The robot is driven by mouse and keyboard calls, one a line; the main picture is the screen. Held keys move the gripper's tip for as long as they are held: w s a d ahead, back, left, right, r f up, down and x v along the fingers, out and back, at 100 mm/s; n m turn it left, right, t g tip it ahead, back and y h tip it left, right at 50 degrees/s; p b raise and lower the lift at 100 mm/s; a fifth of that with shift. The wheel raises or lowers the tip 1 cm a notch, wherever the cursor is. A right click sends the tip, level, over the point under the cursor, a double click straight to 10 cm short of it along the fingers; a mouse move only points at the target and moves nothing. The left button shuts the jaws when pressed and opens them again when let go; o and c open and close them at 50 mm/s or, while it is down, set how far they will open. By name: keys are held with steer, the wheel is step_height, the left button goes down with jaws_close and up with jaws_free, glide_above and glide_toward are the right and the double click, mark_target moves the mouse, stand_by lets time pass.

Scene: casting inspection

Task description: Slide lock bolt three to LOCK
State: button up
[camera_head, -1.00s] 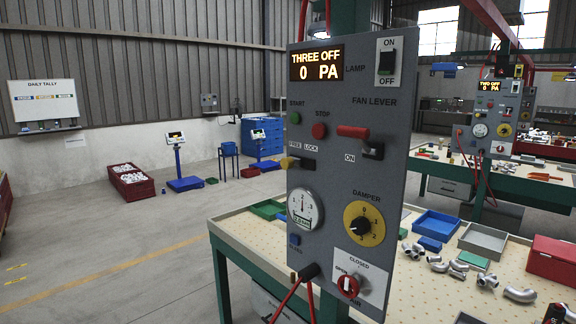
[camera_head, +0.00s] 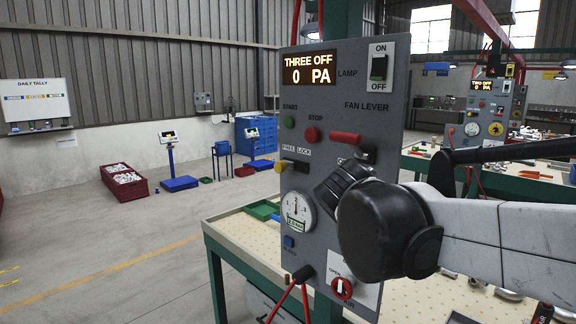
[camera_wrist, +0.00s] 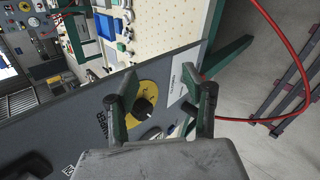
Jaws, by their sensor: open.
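Panel three (camera_head: 335,100) stands upright, its display reading THREE OFF and 0 PA. Its lock bolt (camera_head: 285,165) has a yellow knob at the left, under the FREE label; a dark slot runs right under LOCK. My gripper (camera_head: 338,185) is in front of the panel, to the right of and a little lower than the bolt, not touching it. In the wrist view my gripper (camera_wrist: 166,105) is open, its fingers apart and empty. The yellow damper dial (camera_wrist: 143,105) shows between them. I cannot make out the bolt in the wrist view.
The red fan lever (camera_head: 345,138) and stop button (camera_head: 311,134) are above the gripper, and the gauge (camera_head: 296,211) is below the bolt. My arm hides the damper in the head view. Red hoses (camera_head: 292,302) hang below.

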steer(key=w+a+r+n+t+h, duration=0.1)
steer(key=w+a+r+n+h, duration=0.1)
steer(key=w+a+r+n, duration=0.35)
steer(key=n+t+h+p, duration=0.1)
steer(key=n+t+h, duration=0.45)
steer(key=n, duration=0.25)
glide_toward(278, 167)
steer(key=shift+m+y, duration=0.25)
steer(key=shift+y, duration=0.2)
steer(key=x, duration=0.3)
steer(key=p+x, duration=0.1)
steer(key=x, duration=0.3)
steer(key=p+x, duration=0.1)
steer(key=x, duration=0.2)
steer(key=shift+w+d+r, duration=0.15)
steer(key=shift+d+r, duration=0.1)
steer(key=shift+d, duration=0.05)
jaws_close()
